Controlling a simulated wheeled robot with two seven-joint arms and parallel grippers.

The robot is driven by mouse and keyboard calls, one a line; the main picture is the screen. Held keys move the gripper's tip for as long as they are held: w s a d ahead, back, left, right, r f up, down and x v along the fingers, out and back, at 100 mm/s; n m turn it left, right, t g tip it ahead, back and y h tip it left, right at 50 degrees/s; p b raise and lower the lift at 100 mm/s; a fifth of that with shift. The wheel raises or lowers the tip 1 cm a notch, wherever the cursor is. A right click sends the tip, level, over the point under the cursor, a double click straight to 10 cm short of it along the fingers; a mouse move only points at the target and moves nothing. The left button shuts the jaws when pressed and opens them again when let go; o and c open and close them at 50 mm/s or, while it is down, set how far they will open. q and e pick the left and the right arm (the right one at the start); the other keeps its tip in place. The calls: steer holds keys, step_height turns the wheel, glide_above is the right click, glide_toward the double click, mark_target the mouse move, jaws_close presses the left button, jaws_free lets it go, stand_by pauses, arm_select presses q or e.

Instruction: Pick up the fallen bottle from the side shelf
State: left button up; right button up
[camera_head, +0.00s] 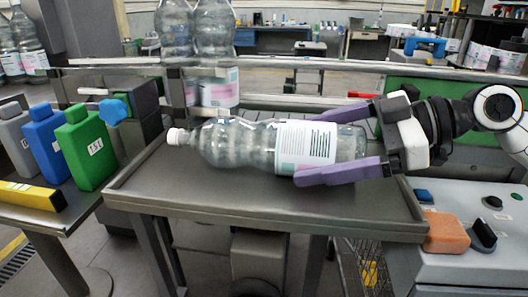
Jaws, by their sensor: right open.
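A clear plastic bottle (236,146) with a white cap and a pale printed label lies on its side on the grey side shelf (190,192). Its cap points left and its base points right. My right gripper (324,142) comes in from the right with its purple fingers open. One finger is on the far side of the bottle's base end and the other on the near side, over the label's lower edge. I cannot tell whether either finger touches the bottle. My left gripper is not in view.
Two upright bottles (216,55) stand behind the shelf near a metal rail (300,63). Green (88,150), blue (47,143) and grey containers stand at left beside a yellow bar (30,196). An orange block (446,232) sits on a control box at right.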

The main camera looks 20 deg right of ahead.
steer(key=shift+x, duration=0.9)
steer(key=shift+s, duration=0.1)
steer(key=shift+c, duration=0.6)
steer(key=c, duration=1.8)
steer(key=shift+d+r, duration=0.1)
steer(key=shift+r, duration=0.2)
steer(key=shift+c, duration=1.2)
steer(key=shift+r, duration=0.1)
